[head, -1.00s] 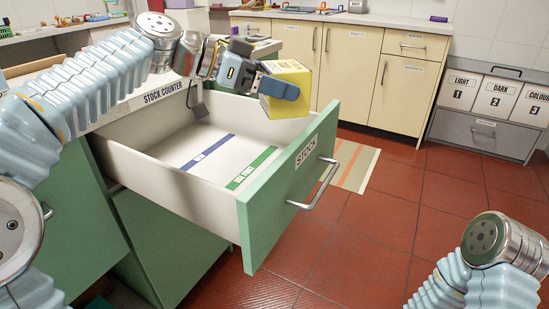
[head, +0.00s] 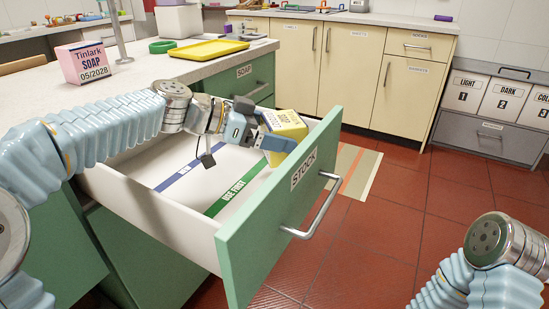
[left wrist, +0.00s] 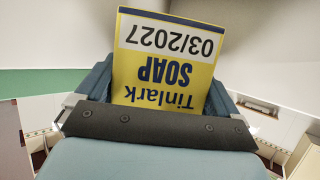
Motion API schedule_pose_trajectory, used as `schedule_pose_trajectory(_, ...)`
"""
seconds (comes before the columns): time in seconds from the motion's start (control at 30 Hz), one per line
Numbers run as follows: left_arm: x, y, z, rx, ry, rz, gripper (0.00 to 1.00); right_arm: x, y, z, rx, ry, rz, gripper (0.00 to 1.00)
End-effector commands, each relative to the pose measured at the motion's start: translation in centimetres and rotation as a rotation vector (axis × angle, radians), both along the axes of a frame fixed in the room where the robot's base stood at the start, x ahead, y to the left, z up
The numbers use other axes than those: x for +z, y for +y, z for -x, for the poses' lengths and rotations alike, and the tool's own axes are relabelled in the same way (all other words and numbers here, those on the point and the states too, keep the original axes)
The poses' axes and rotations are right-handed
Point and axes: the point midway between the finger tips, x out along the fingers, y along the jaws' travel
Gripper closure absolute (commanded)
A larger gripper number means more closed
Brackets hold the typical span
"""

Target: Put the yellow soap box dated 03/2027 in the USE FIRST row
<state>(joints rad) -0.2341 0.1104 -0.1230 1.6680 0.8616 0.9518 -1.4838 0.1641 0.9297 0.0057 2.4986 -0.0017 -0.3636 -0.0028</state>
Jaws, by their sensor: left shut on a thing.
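The yellow soap box (head: 287,123) is in my left gripper (head: 268,139), inside the open drawer near its far front corner. In the left wrist view the box (left wrist: 168,58) shows upside down and reads Tinlark SOAP 03/2027, between the two fingers. The green USE FIRST strip (head: 237,187) lies on the drawer floor nearer the front panel. A blue strip (head: 180,173) lies further back, its label too small to read surely. Whether the box touches the drawer floor I cannot tell. My right gripper is not in view.
The drawer's green STOCK front (head: 285,205) stands pulled out with a metal handle (head: 318,215). A pink soap box dated 05/2028 (head: 84,64) and a yellow tray (head: 210,49) stand on the counter. The drawer floor around the strips is clear.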

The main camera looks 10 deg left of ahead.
Motion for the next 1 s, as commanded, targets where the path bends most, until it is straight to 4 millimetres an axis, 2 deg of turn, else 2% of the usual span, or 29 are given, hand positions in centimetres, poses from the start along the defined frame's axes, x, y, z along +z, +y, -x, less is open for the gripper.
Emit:
schedule_pose_trajectory(0.27,-2.2,0.0,0.0,0.000,0.000,0.001,0.49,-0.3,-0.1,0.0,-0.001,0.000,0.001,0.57)
schedule_pose_trajectory(0.47,-5.2,0.0,0.0,0.001,0.002,0.001,0.49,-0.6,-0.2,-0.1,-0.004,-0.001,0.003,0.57)
schedule_pose_trajectory(0.7,-5.5,0.0,0.0,0.001,-0.001,0.001,0.49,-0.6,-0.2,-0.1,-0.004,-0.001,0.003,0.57)
schedule_pose_trajectory(0.73,-5.6,0.0,0.0,0.001,0.000,0.000,0.04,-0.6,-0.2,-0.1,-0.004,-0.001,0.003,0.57)
schedule_pose_trajectory(0.77,-5.6,0.0,0.0,0.001,0.000,0.000,0.00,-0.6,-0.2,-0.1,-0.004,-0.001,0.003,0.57)
schedule_pose_trajectory(1.0,-5.5,0.1,0.0,0.001,0.000,0.000,0.00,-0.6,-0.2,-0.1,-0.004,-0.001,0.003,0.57)
